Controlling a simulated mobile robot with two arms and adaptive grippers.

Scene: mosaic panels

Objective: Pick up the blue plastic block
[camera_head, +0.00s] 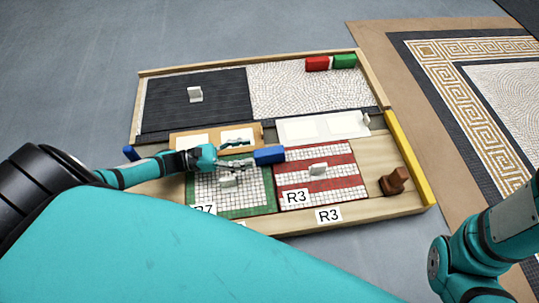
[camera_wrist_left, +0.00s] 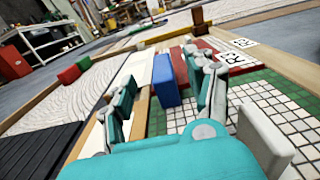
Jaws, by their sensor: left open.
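The blue plastic block (camera_head: 269,154) lies near the top right corner of the green-bordered mosaic panel (camera_head: 231,213), by the red-striped panel. My left gripper (camera_head: 238,160) is just left of the block, over the green panel. In the left wrist view, the blue block (camera_wrist_left: 165,82) stands beyond and between the spread fingers of my left gripper (camera_wrist_left: 166,75). The fingers are open, with nothing gripped. My right arm shows at the right edge of the head view, but its gripper is not in view.
A red block (camera_head: 317,64) and a green block (camera_head: 344,61) sit at the back right. A brown object (camera_head: 395,181) is at right. Wooden edges (camera_head: 245,63) border the board.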

